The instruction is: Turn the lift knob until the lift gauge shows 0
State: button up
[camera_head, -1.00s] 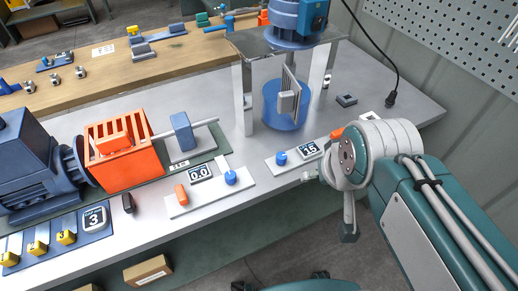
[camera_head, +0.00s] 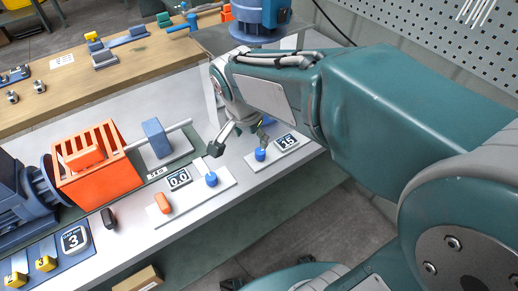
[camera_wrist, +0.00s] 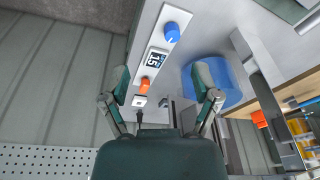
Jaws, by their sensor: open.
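A gauge reading 15 (camera_head: 287,141) sits on a light panel at the front of the bench, beside a blue knob (camera_head: 260,154). The wrist view shows this panel with the blue knob (camera_wrist: 172,33), the gauge (camera_wrist: 156,60) and an orange knob (camera_wrist: 145,84) in a row. A second panel has a gauge reading 0.0 (camera_head: 179,180), an orange knob (camera_head: 163,203) and a blue knob (camera_head: 211,179). I cannot read which is the lift. My gripper (camera_head: 238,142) is open and empty above the bench near the 15 panel, apart from the knobs. My arm hides that panel's orange knob in the head view.
An orange caged housing (camera_head: 95,165) with a shaft stands left of the panels. A display reading 3 (camera_head: 74,240) is at the lower left. In the wrist view, a blue cylinder (camera_wrist: 228,85) and metal posts stand beside the 15 panel.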

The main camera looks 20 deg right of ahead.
aim_at(259, 151)
jog(key=w+a+f+m+h, duration=0.1)
jog(key=w+a+f+m, duration=0.1)
jog(key=w+f+m, duration=0.1)
jog(key=w+a+f+m+g+h, duration=0.1)
jog(key=w+a+f+m, duration=0.2)
jog(key=f, duration=0.3)
jog(key=w+a+f+m+g+h, duration=0.1)
jog(key=w+a+f+m, duration=0.2)
jog(key=f, duration=0.2)
jog(key=shift+w+a, duration=0.1)
jog(key=shift+a, duration=0.15)
jog(key=shift+d, duration=0.1)
jog(key=d, duration=0.7)
jog(key=s+d, duration=0.1)
jog(key=d, duration=0.3)
jog(key=shift+d, duration=0.2)
jog(key=shift+d+f, duration=0.65)
jog(key=shift+f, duration=0.2)
jog(key=shift+d+f, duration=0.15)
jog(key=shift+f, duration=0.4)
grip_shut()
